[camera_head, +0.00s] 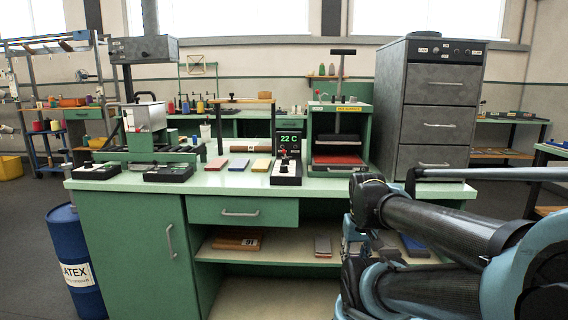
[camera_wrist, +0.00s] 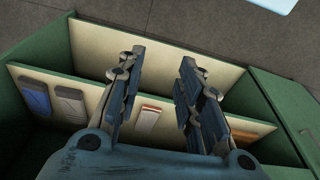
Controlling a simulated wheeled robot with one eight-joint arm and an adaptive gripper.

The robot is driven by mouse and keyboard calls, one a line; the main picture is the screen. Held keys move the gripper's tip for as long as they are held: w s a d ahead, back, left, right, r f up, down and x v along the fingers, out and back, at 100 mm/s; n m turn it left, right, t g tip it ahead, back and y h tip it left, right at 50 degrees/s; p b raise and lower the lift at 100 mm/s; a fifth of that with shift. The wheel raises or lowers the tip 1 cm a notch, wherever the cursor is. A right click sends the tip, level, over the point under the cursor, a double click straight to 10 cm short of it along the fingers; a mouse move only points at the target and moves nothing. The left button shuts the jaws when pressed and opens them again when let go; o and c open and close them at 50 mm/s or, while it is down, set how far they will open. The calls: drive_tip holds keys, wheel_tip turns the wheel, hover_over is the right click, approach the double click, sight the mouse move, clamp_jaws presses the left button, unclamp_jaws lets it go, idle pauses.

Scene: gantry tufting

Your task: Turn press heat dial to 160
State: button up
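The press (camera_head: 369,137) is a green frame with a T-handle on top and a red plate inside, standing on the right half of the green bench. Left of it a dark readout (camera_head: 290,139) shows "22 C" in green. A black control box (camera_head: 286,173) with a small red-topped knob sits on the bench in front of the readout. I cannot tell which control is the heat dial, and no scale is legible. My gripper (camera_wrist: 160,68) is open and empty in the wrist view, over the bench's shelves. In the head view it is low at the right, away from the controls.
The bench top (camera_head: 215,183) holds coloured blocks, two black boxes and a machine at left. A grey drawer cabinet (camera_head: 433,105) stands behind at right. A blue drum (camera_head: 75,262) stands at left.

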drive_tip(key=shift+w, duration=0.35)
drive_tip(key=shift+o, duration=0.6)
drive_tip(key=shift+o, duration=1.2)
drive_tip(key=shift+s+r, duration=0.2)
drive_tip(key=shift+r, duration=0.05)
wheel_tip(320, 180, up, 36)
drive_tip(key=m+g, duration=0.2)
drive_tip(key=m, duration=0.7)
hover_over(284, 168)
drive_tip(key=w, duration=0.2)
drive_tip(key=f, duration=1.7)
drive_tip(key=shift+s, duration=0.2)
drive_tip(key=c, duration=1.1)
